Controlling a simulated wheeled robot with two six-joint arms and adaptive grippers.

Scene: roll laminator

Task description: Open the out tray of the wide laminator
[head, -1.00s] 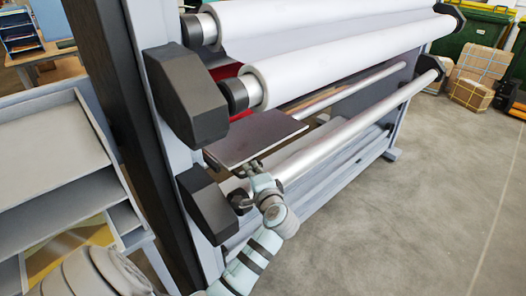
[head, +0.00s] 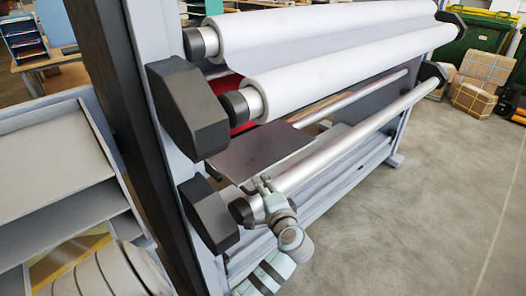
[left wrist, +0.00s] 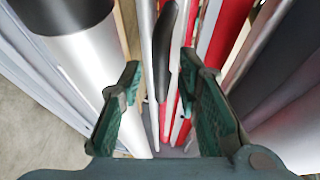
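The wide laminator's out tray (head: 258,150) shows in the head view as a dark flat plate, roughly level, below the white rolls and above the lower metal roller. My left gripper (head: 264,184) is at its near edge. In the left wrist view the fingers (left wrist: 162,92) are spread apart, with a dark narrow piece (left wrist: 164,45) showing in line with the gap between them. It looks like the tray seen edge-on; I cannot tell whether a finger touches it. My right gripper is not in view.
The lower metal roller (head: 350,140) runs close by the gripper. Black end housings (head: 188,105) stand on the grey frame to its left. A shelf unit (head: 50,150) is at the far left. The floor (head: 430,190) at right is clear, with boxes (head: 475,98) beyond.

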